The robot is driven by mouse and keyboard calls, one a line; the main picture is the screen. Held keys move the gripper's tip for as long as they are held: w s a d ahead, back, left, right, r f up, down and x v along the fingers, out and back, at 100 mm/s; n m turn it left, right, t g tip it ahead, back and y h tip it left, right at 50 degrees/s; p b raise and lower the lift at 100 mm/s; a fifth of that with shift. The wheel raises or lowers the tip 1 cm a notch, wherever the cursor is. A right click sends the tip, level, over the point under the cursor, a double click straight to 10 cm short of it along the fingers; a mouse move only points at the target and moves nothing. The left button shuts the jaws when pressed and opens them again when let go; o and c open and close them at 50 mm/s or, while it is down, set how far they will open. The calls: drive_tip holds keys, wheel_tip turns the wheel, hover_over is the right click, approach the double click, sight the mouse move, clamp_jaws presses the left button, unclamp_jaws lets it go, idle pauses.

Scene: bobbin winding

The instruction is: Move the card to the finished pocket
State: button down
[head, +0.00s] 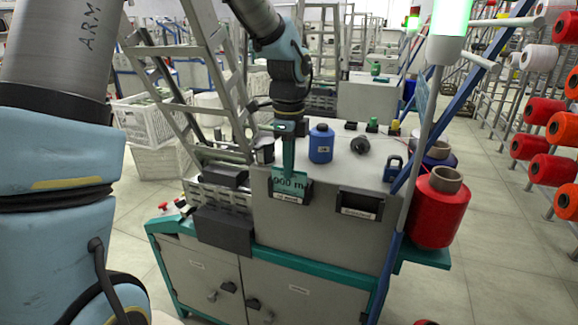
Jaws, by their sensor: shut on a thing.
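The card (291,178) is teal with dark writing that reads like "900 m". My gripper (288,168) points down from above and is shut on the card's top edge. The card is upright at the left dark pocket (291,197) on the grey machine front; its lower edge meets the pocket's pale label. I cannot tell how deep the card sits in it. A second dark pocket (359,203) to the right looks empty and has a pale label, too small to read surely.
A blue slanted post (392,245) and a red thread cone (438,210) are at the right. Dark boxes (224,230) are at the left.

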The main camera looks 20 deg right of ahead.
drive_tip(key=shift+r, duration=0.1)
wheel_tip(320, 180, up, 8)
drive_tip(key=p, duration=0.7)
drive_tip(key=shift+f, duration=0.35)
idle(0.9)
